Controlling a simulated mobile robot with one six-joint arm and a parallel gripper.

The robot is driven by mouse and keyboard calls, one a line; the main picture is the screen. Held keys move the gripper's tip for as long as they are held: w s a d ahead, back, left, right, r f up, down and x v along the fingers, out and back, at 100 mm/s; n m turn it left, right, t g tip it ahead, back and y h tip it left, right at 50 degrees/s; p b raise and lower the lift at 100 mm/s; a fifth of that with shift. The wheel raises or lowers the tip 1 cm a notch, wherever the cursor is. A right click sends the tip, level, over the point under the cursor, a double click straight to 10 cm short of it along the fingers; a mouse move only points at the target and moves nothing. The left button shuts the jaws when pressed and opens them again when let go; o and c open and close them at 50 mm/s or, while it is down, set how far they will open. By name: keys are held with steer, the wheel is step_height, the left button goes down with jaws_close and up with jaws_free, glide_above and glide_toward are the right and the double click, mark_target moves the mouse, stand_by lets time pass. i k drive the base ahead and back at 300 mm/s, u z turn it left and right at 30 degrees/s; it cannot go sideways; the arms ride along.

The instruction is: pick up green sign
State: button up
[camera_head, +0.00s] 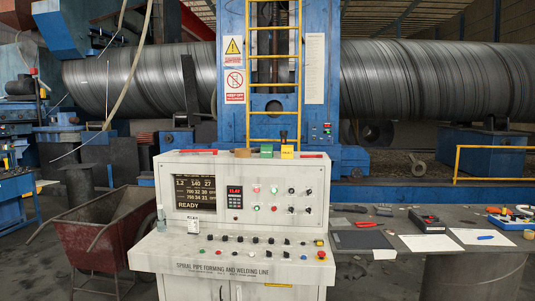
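A small green block-like piece (266,149), the only clearly green thing of sign size, rests on the top of the pale control console (180,166), near its middle. It looks upright, but is too small to read. A small brown piece (243,153) is just left of it, and a yellow piece (287,152) with dark markings is just right of it. My gripper does not show in this view.
Red items (312,155) lie on the console top. A grey worktable (470,262) with tools and papers stands to the right, a rusty cart (110,232) to the left. A yellow ladder (249,80) and large pipe (430,85) are behind.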

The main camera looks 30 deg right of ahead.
mark_target(266, 149)
steer(key=u, duration=0.05)
steer(key=i, duration=0.95)
steer(key=z, duration=0.05)
